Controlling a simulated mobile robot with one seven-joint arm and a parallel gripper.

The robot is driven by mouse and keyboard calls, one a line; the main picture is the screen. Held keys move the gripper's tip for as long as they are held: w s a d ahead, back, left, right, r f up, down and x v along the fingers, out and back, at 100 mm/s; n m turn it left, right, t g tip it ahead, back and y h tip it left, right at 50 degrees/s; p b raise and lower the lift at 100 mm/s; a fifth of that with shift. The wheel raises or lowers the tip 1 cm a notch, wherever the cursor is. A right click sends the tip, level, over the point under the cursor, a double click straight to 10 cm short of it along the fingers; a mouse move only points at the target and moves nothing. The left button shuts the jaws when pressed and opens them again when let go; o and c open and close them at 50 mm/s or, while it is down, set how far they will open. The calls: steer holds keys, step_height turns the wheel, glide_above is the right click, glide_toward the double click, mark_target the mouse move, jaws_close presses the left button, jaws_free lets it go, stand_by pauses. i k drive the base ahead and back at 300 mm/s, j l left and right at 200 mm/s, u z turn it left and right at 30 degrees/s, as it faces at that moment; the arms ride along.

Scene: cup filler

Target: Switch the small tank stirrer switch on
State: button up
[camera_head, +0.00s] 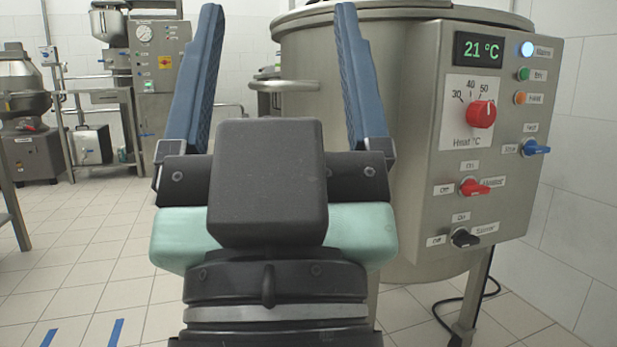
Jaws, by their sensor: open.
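The tank (330,65) is a large steel vessel at the right, with a control panel (433,222) on its front. The stirrer switch appears to be the black knob (464,238) at the bottom of the panel, with small labels beside and above it; its handle points to the right and slightly down. A red switch (474,187) sits just above it, and a blue switch (535,147) is higher at the right. My gripper (278,25) is open and empty, its two blue fingers spread wide, left of the panel and apart from it.
The panel also carries a red heat dial (481,114), a green 21 °C display (479,50) and several round lights. A black cable (440,312) lies on the floor by the tank leg (470,300). Machines (155,75) stand at the back left.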

mark_target(461, 239)
steer(key=i+l, duration=0.1)
steer(key=l, duration=0.25)
steer(key=i+l, duration=0.1)
steer(key=l, duration=0.25)
steer(key=l+z, duration=0.1)
steer(key=l, duration=0.25)
steer(key=i+l, duration=0.15)
steer(key=l, duration=0.2)
